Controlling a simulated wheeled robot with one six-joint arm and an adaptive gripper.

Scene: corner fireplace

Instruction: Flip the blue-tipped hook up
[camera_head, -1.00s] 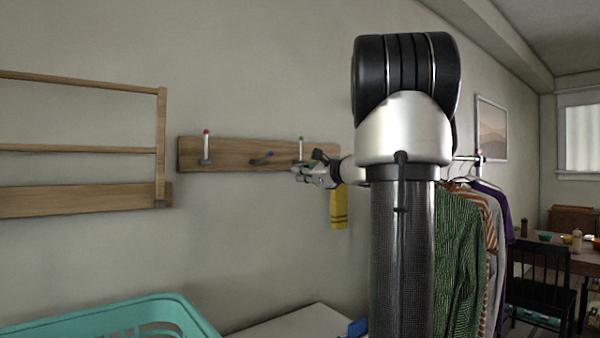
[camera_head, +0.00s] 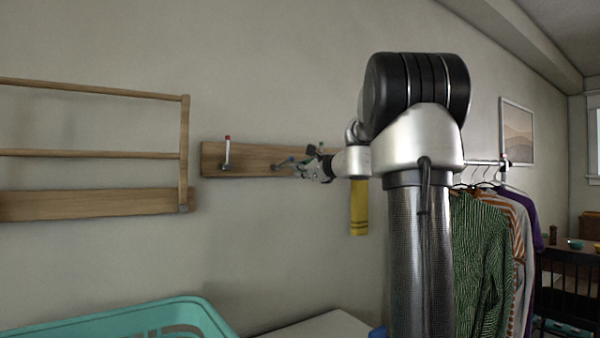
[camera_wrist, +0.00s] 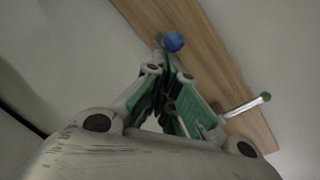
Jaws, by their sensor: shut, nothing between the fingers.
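A wooden hook board (camera_head: 240,158) is fixed to the wall. The blue-tipped hook (camera_head: 284,162) sits mid-board and sticks outward, not upright; its round blue tip (camera_wrist: 173,41) faces the camera in the wrist view. The red-tipped hook (camera_head: 227,153) stands up at the left. The green-tipped hook (camera_head: 321,147) is mostly hidden behind my gripper in the head view; its whole length shows in the wrist view (camera_wrist: 245,105). My gripper (camera_head: 303,168) is shut and empty, just right of the blue tip. In the wrist view the fingertips (camera_wrist: 167,72) are just below it; contact cannot be told.
A wooden drying rack (camera_head: 90,154) is on the wall at left. A teal basket (camera_head: 130,318) stands below, beside a pale surface (camera_head: 325,325). A yellow cloth (camera_head: 359,209) hangs under my arm. Clothes (camera_head: 485,250) hang at right.

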